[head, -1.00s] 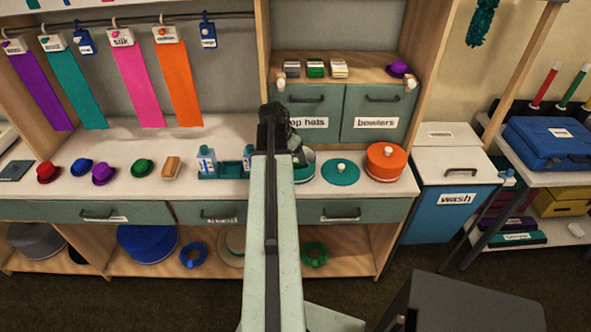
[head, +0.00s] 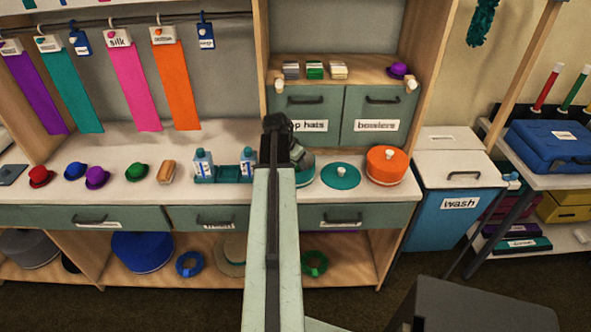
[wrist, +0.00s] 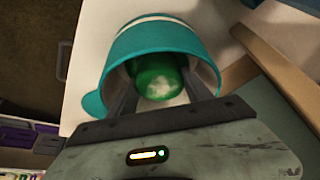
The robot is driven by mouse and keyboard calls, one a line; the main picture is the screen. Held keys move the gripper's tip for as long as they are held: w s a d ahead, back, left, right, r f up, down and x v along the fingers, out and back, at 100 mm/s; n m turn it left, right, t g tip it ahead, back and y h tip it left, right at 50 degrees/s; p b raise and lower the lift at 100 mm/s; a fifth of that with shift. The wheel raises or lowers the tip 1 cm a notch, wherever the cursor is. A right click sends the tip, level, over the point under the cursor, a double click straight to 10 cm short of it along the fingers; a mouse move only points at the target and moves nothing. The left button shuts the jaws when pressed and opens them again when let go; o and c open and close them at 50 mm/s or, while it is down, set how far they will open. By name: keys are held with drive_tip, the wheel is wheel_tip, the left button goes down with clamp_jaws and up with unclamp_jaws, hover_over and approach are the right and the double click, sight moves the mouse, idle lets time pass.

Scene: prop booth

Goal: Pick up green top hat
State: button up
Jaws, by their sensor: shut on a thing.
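The green top hat (wrist: 158,77), with a pale patch on its top, sits inside an open teal round box (wrist: 160,42) with a white band in the wrist view. My gripper (wrist: 160,86) reaches into the box mouth, its two fingers on either side of the hat and shut on it. In the head view, the teal box (head: 306,172) shows only in part beside my arm on the counter. My gripper and the hat are hidden there.
A teal lid (head: 340,176) and an orange round box (head: 386,166) stand right of the teal box. A bottle rack (head: 222,173) is to the left, then a brush (head: 166,171) and several small hats, including a green bowler (head: 136,171). Drawers (head: 308,112) rise behind.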

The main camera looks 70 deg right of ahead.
wheel_tip(320, 180, up, 10)
drive_tip(key=p, duration=1)
drive_tip(key=shift+r, duration=0.15)
drive_tip(key=shift+f, duration=0.2)
